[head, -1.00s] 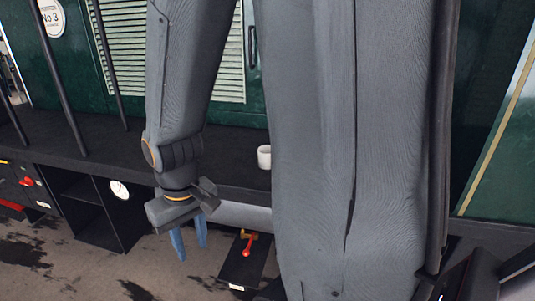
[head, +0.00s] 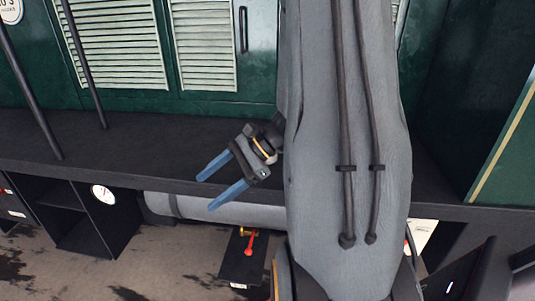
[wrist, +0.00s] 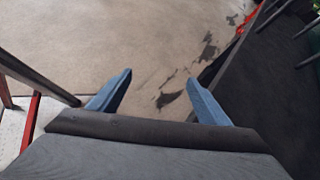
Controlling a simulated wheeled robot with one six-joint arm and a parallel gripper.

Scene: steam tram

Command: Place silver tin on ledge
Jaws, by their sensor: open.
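The dark ledge (head: 110,145) runs along the green tram body in the head view; its top is bare to the left of my arm. My gripper (head: 206,193) is open with nothing between its blue fingers, which point left near the ledge's front edge. In the wrist view my gripper (wrist: 160,77) is also open and empty, with the floor beyond its fingers. I see no silver tin in either current view. My arm covers part of the ledge, where a small pale cylinder showed earlier.
Dark upright poles (head: 82,65) stand at the ledge's left. Below it are an open dark cubby (head: 60,215), a round white gauge (head: 103,194), a grey horizontal cylinder (head: 205,208) and a red lever (head: 250,243).

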